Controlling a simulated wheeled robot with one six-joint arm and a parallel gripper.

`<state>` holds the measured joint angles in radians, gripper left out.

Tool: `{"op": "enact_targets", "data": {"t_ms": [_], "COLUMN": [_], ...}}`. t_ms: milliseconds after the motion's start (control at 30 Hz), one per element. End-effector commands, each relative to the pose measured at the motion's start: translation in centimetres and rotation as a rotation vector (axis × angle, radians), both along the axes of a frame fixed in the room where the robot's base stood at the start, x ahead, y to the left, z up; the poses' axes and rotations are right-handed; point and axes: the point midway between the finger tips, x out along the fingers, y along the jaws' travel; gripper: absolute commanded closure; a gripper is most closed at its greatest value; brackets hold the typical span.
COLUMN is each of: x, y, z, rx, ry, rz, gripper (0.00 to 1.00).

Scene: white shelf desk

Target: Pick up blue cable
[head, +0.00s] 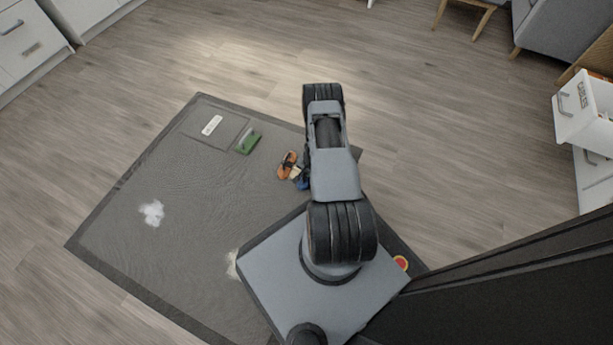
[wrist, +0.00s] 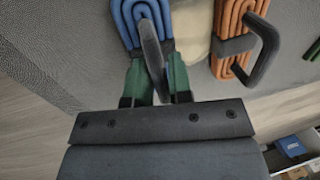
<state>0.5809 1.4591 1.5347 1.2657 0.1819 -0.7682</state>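The blue cable (wrist: 124,14) is a coiled bundle with a grey loop handle (wrist: 151,48), at the top left of centre in the wrist view. In the head view a small part of the blue cable (head: 304,184) shows beside my arm. My gripper (wrist: 160,75) has two green fingers, one on each side of the loop handle, close to it. I cannot tell whether both fingers press on it. The cable's far end is cut off by the frame edge. In the head view my arm hides the gripper.
An orange cable (wrist: 231,30) with a dark handle lies right of the blue one, with a pale patch between them. In the head view a green object (head: 248,141) and a white object (head: 212,125) lie farther left on the dark grey mat (head: 180,190). The mat's left side is mostly clear.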

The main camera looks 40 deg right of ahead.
Motion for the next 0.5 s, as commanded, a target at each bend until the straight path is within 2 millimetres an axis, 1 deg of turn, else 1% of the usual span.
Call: {"op": "enact_targets", "data": {"t_ms": [33, 200, 500], "x": [0.0, -0.01, -0.01], "y": [0.0, 0.0, -0.02], "z": [0.01, 0.0, 0.02], "rx": [0.0, 0.0, 0.0], "ry": [0.0, 0.0, 0.0], "rz": [0.0, 0.0, 0.0], "gripper": [0.85, 1.0, 1.0]}}
